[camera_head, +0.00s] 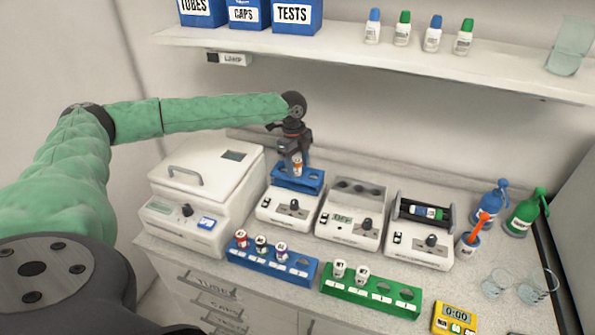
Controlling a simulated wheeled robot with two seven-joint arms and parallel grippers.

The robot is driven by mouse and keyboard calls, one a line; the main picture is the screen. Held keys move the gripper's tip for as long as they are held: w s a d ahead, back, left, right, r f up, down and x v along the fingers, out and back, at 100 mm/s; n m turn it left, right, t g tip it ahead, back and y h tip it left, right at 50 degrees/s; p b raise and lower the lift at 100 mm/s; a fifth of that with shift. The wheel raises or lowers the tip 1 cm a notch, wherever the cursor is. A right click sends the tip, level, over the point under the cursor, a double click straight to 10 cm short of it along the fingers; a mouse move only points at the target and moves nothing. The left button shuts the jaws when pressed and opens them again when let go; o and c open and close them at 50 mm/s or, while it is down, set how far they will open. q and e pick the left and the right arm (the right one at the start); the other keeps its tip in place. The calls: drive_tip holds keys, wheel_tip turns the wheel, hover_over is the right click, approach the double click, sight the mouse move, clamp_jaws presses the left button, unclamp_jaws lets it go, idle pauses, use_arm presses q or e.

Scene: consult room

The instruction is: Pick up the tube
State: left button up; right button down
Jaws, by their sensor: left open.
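My left gripper (295,155) points down over a blue rack (310,183) that sits on a small white device. Its fingers are open and stand around or just above the top of a tube (297,168) with orange and white on it. The tube looks upright in the blue rack; its lower part is hidden by the rack. I cannot tell whether the fingers touch it. More capped tubes stand in the long blue rack (272,262) in front, and others in the green rack (372,290). My right gripper is not in view.
A lidded white machine (205,185) stands left of the gripper. Two more devices (350,215) (420,235) stand to the right. Blue and green bottles (490,205), glass beakers (530,287) and a yellow timer (455,318) are at the right. A shelf (350,45) hangs above.

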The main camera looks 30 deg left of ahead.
use_arm(q)
drive_tip(key=c, duration=1)
drive_tip(key=shift+c, duration=0.2)
